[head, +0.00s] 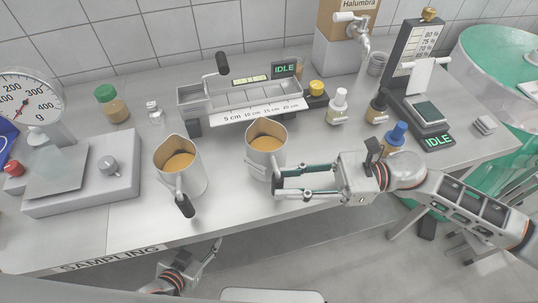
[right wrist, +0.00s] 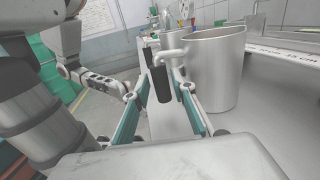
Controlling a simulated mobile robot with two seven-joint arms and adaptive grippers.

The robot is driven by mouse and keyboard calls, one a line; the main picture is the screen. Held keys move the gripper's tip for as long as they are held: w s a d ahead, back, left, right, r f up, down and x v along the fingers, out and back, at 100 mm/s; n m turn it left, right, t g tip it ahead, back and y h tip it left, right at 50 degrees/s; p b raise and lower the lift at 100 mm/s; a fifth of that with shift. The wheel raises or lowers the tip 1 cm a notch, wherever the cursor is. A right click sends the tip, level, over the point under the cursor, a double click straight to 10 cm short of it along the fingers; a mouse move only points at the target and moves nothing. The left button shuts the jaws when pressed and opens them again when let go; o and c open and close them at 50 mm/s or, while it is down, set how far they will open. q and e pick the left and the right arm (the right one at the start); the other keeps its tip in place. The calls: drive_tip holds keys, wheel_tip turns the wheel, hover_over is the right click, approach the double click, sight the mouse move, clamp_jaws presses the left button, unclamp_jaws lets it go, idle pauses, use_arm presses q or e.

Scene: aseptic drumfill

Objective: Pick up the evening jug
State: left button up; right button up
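Two metal jugs with amber liquid stand upright on the bench: a left jug (head: 192,182) with a black grip and a right jug (head: 267,158). No label shows which is the evening jug. My right gripper (head: 278,182) is at the right jug's near side. In the right wrist view, that jug (right wrist: 213,75) stands to the right, and its black handle grip (right wrist: 162,86) lies between the open fingers, with gaps beside it. My left gripper (head: 210,255) is low at the bench's front edge, partly out of view; its opening is unclear.
A dial scale (head: 85,175) stands at the left. A metal tray with a ruler (head: 250,110) is behind the jugs. Small bottles (head: 338,106), a blue-capped bottle (head: 394,138) and a device reading IDLE (head: 430,115) are at the right. Bare bench lies between the jugs.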

drive_tip(key=shift+s+a, duration=0.1)
drive_tip(key=shift+a, duration=1.05)
clamp_jaws()
drive_tip(key=shift+r, duration=0.1)
drive_tip(key=shift+r, duration=0.15)
